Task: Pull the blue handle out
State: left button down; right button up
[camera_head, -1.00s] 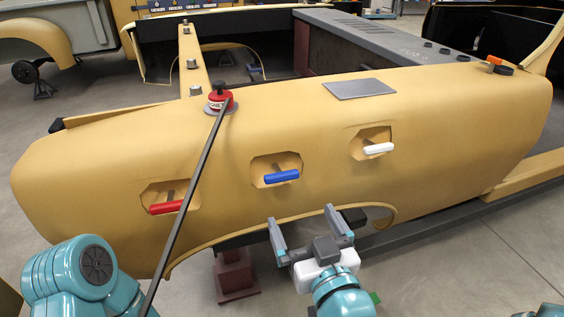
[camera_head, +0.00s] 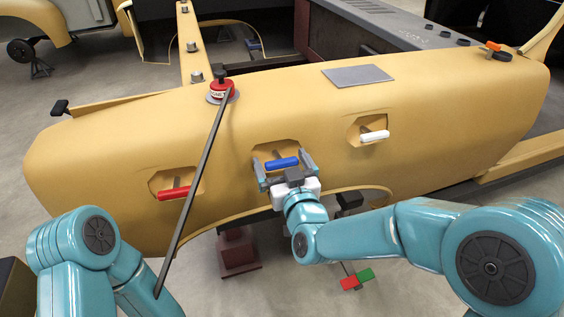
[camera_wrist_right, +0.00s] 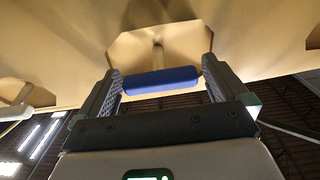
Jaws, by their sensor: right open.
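The blue handle (camera_head: 282,164) is a short horizontal bar on a stem, set in an octagonal recess of the tan body panel (camera_head: 450,115). My right gripper (camera_head: 283,161) is open at the recess, with one finger beside each end of the bar. In the right wrist view, the blue handle (camera_wrist_right: 160,80) lies between the two fingers, with narrow gaps at its ends. Its stem runs back into the panel. My left arm shows at the lower left, but its gripper is not in view.
A red handle (camera_head: 173,193) and a white handle (camera_head: 374,136) sit in recesses on either side. A red magnet base (camera_head: 221,91) stands on top, with a dark rod (camera_head: 196,174) slanting down across the panel. A grey plate (camera_head: 358,75) lies on the panel's top.

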jog(key=shift+c, duration=0.3)
jog(key=c, duration=1.3)
jog(key=shift+o, duration=0.2)
jog(key=shift+s+d+b, duration=0.1)
jog(key=shift+s+b, duration=0.1)
jog(key=shift+b, duration=0.15)
jog(key=shift+b+v, duration=0.55)
jog(key=shift+v, duration=0.25)
jog(key=shift+s+r, duration=0.25)
jog(key=o, duration=1.3)
jog(key=b+v, duration=0.9)
jog(key=v, duration=0.7)
jog(key=shift+s+d+b, duration=0.1)
jog(key=shift+s+b, duration=0.1)
jog(key=shift+b, duration=0.15)
